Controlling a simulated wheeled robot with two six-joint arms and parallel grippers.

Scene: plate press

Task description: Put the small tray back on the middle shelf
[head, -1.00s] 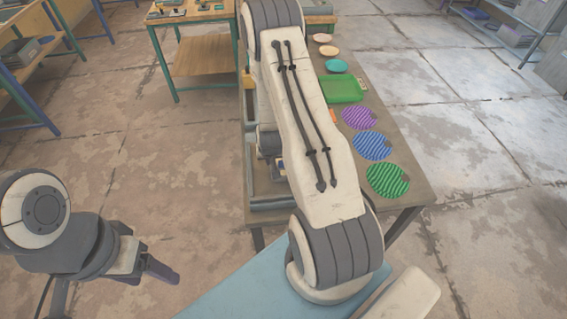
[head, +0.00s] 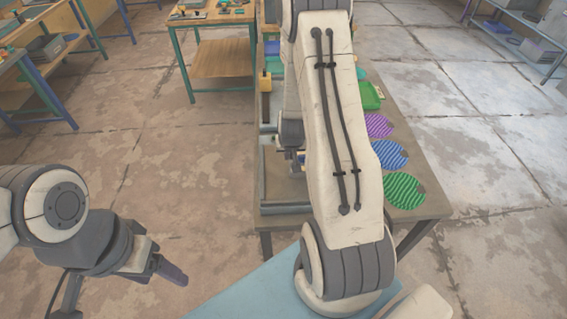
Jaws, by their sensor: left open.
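A green tray (head: 371,96) lies on the narrow table (head: 408,214), partly hidden behind my right arm. I cannot tell if it is the small tray. A rack with shelves (head: 512,38) stands at the top right; I cannot tell whether it holds the middle shelf. My left gripper (head: 172,272) is open and empty at the lower left, over the floor and apart from the table. My right arm reaches forward over the table, and its gripper is hidden behind the arm.
Purple (head: 378,126), blue (head: 389,155) and green (head: 404,190) striped discs lie along the table's right side. A workbench (head: 222,62) stands behind, and blue-legged benches (head: 40,85) at the upper left. The floor between them and the table is clear.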

